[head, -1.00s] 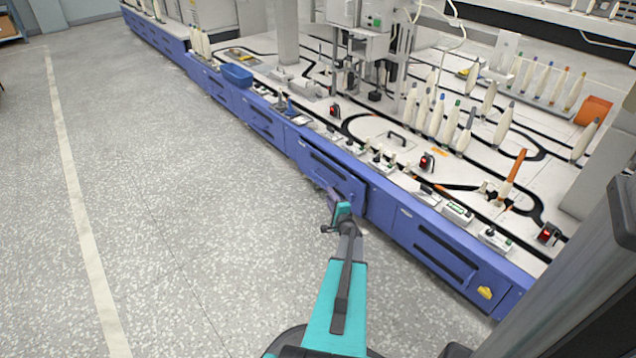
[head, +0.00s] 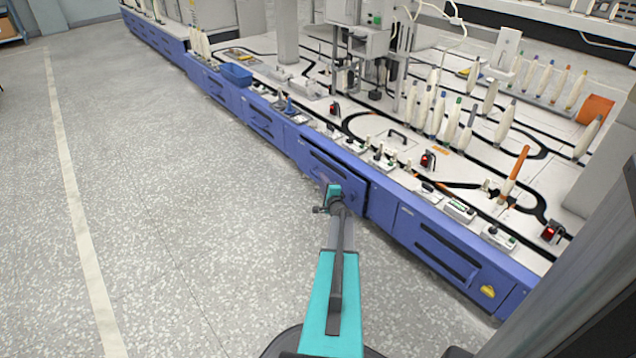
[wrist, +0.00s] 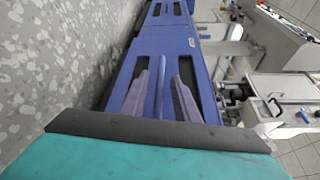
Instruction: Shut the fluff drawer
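The fluff drawer is most likely the blue drawer front (head: 345,186) low in the long bench, at the end of my arm in the head view. Its right end seems to stand a little out from the neighbouring panel, with a dark gap there. In the wrist view the blue front (wrist: 155,48) has two dark slots with a blue bar (wrist: 162,88) between them. My gripper (wrist: 160,78) is open, its two purple-grey fingers on either side of this bar. I cannot tell whether they touch it. In the head view my gripper (head: 326,182) is at the front, its fingertips mostly hidden.
A similar blue panel (head: 440,245) lies to the right, and more blue fronts (head: 262,122) run to the left. The white bench top carries a blue bin (head: 237,75), several bobbins (head: 438,112) and small devices. The speckled floor (head: 170,200) to the left is clear.

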